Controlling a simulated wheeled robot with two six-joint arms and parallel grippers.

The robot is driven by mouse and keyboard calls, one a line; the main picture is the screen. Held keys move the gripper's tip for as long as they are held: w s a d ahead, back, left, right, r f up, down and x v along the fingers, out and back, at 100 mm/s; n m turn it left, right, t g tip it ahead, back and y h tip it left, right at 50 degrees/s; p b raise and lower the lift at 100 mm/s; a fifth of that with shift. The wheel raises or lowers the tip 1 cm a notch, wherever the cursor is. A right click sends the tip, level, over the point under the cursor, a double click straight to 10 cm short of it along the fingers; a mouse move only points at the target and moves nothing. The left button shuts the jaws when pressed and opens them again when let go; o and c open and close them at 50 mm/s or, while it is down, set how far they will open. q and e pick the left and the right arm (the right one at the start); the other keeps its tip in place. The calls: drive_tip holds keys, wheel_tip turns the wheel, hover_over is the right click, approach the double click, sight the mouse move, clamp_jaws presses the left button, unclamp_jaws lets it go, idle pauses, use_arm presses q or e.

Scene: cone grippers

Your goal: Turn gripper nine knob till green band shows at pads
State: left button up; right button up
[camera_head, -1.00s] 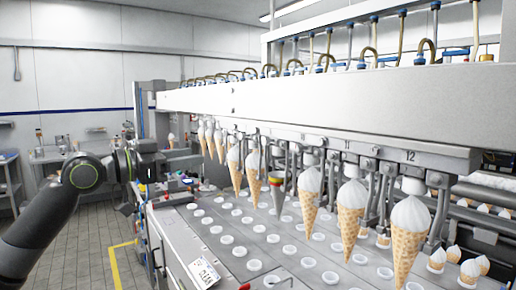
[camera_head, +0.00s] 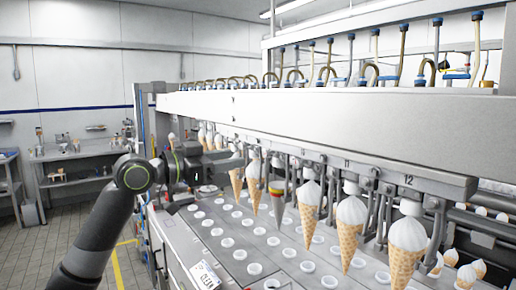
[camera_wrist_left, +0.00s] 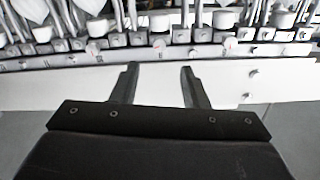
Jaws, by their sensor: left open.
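A row of cone grippers hangs under the long white beam, and the number 12 (camera_head: 408,180) is legible at the near end. A grey cone (camera_head: 277,207) with a red and yellow band near its top hangs in the row between wafer cones. I cannot make out a green band or the number nine. My left gripper (camera_wrist_left: 158,72) is open and empty in the left wrist view, its fingers pointing at the white rail with knobs and rods beyond. In the head view, my left arm reaches the far part of the row. My right gripper is not in view.
Wafer cones with white tops, such as the nearest one (camera_head: 407,245), hang on both sides of the grey cone. The metal plate (camera_head: 232,262) below has rows of round white-rimmed holes. The white beam (camera_head: 330,115) runs above. A side table (camera_head: 75,155) stands at the back left.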

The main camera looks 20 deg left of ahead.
sight(264, 153)
use_arm(q)
drive_tip(key=p+x, duration=0.3)
drive_tip(key=x, duration=0.4)
drive_tip(key=shift+w+d+r, duration=0.15)
drive_tip(key=shift+w, duration=0.05)
drive_tip(key=shift+w+d, duration=0.35)
drive_tip(key=shift+w, duration=0.05)
drive_tip(key=shift+c, duration=0.4)
clamp_jaws()
drive_tip(key=shift+n+p, duration=0.75)
drive_tip(key=shift+n, duration=1.05)
drive_tip(key=shift+o, duration=0.4)
unclamp_jaws()
drive_tip(key=shift+a, duration=0.1)
